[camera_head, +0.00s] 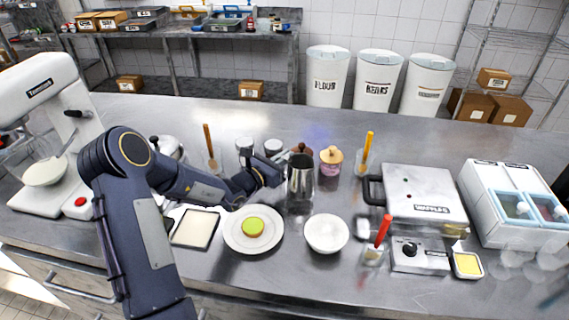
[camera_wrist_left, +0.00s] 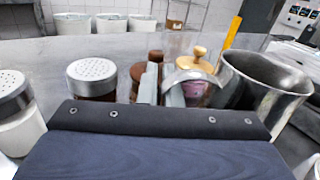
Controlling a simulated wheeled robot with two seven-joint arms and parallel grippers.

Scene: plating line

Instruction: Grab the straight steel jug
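The straight steel jug (camera_head: 300,182) stands upright on the steel counter, near the middle of the head view. My left gripper (camera_head: 272,172) is just left of the jug at handle height. My right gripper is not in view.
A pink jar with wooden lid (camera_head: 330,160) stands close behind the jug's right side. Two shakers (camera_wrist_left: 92,78) are left of the fingers. A plate (camera_head: 237,242) and a white bowl (camera_head: 326,233) are in front.

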